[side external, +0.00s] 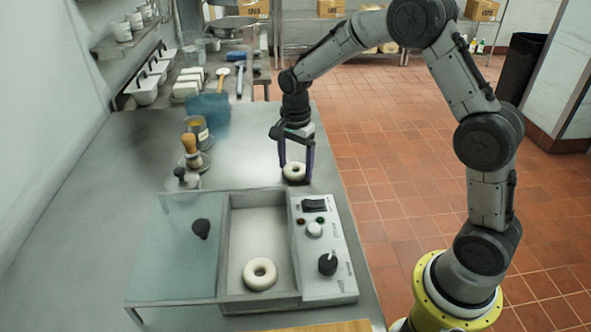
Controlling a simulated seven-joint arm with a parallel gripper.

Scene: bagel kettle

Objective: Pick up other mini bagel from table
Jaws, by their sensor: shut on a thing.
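A pale mini bagel (294,171) is at the far side of the kettle, near the table's right edge. My gripper (295,172) points down and is shut on this bagel, with one dark finger on each side. I cannot tell whether the bagel touches the table or is just above it. Another pale mini bagel (260,274) lies in the open basin of the kettle (224,245), near its front end.
The kettle's glass lid (165,250) with a black knob lies to the left. A control panel (325,262) with knobs is on the right. A wooden-handled brush (190,150) and small containers stand left of my gripper. The metal table (140,170) is clear between.

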